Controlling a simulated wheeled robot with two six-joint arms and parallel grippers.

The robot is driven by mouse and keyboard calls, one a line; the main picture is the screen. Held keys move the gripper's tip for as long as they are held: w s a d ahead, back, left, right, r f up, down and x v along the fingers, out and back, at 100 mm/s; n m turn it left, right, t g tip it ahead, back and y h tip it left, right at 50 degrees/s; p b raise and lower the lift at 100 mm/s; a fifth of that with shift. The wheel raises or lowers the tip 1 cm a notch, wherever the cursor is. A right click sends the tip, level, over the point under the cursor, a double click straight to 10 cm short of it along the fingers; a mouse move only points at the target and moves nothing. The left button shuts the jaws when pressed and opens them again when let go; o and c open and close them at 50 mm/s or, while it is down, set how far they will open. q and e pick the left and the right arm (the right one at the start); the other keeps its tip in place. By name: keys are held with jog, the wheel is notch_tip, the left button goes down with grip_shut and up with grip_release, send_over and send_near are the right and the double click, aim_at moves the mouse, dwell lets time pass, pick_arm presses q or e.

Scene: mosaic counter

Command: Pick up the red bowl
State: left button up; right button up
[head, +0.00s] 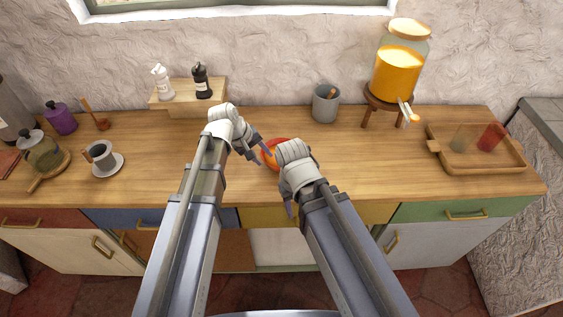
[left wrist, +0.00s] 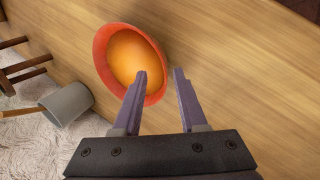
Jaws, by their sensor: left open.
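The red bowl (head: 270,161) has an orange inside and sits on the wooden counter, partly hidden between my two arms in the head view. In the left wrist view the bowl (left wrist: 135,58) shows nearly whole. My left gripper (head: 258,153) is at the bowl's left side. It is open in the left wrist view (left wrist: 159,74), with one finger overlapping the bowl's near rim and the other outside it, over bare wood. I cannot tell whether the finger touches the rim. My right gripper (head: 291,209) points down at the counter's front edge; its jaw opening is unclear.
A grey cup (head: 325,104) and a drink dispenser on a stand (head: 384,100) are behind to the right. A wooden tray (head: 476,160) holds two tumblers at far right. A cup and saucer (head: 107,165) stand left. The counter right of the bowl is clear.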

aim_at(267, 162)
pick_arm(q)
jog(key=shift+a+b+x, duration=0.15)
jog(key=shift+b+x, duration=1.1)
jog(key=shift+x, duration=0.05)
jog(key=shift+a+b+x, duration=0.15)
jog(key=shift+b+x, duration=1.1)
jog(key=shift+x, duration=0.1)
jog(key=shift+c, duration=0.4)
grip_shut()
